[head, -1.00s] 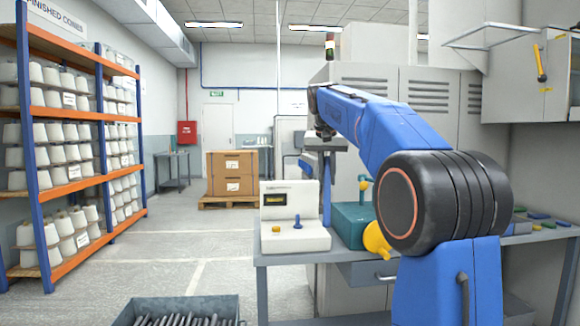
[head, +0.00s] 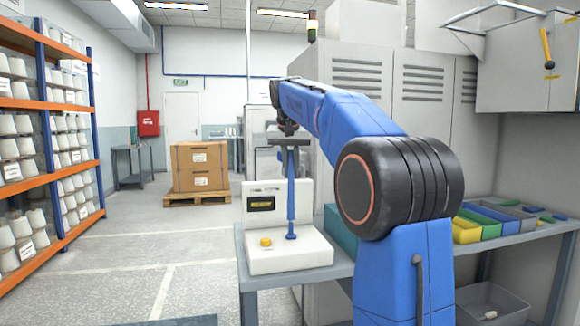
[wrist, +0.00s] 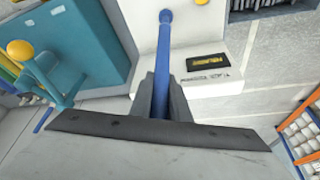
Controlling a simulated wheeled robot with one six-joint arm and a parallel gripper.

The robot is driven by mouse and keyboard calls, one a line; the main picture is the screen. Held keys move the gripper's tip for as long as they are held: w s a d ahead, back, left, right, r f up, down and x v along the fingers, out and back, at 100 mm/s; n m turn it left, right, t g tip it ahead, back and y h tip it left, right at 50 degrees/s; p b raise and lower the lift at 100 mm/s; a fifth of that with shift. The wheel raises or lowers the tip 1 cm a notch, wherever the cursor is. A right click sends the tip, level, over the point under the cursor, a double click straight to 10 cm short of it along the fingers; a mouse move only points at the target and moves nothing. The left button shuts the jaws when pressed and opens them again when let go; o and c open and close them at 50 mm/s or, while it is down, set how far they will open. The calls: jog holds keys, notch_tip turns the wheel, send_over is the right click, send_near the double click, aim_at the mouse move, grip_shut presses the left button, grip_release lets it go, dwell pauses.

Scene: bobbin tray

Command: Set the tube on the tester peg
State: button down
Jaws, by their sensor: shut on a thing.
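The blue tube (head: 291,190) hangs upright from my gripper (head: 289,140), which is shut on its upper part. In the wrist view the tube (wrist: 163,60) runs out between the dark fingers (wrist: 161,95). The tester (head: 290,257) is a white unit with a dark display and a yellow button; it also shows in the wrist view (wrist: 205,30). The blue peg (head: 291,236) stands on its base. The tube's lower end is in line with the peg in the head view. I cannot tell whether it is around the peg or just above or before it.
A teal box (head: 340,228) stands on the bench right of the tester, partly behind my arm; it shows in the wrist view (wrist: 95,45) with a yellow-topped fixture. Coloured bins (head: 490,222) lie further right. A cone shelf (head: 60,110) stands left, with clear floor between.

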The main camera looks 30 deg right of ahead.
aim_at(292, 185)
jog(key=shift+f, duration=2.7)
jog(key=c, duration=1.9)
grip_release()
jog(key=shift+c, duration=0.2)
jog(key=shift+s, duration=0.1)
jog(key=shift+v, duration=5.05)
jog(key=shift+s+a+r, duration=0.1)
jog(key=shift+a+r, duration=0.05)
jog(key=shift+r, duration=0.25)
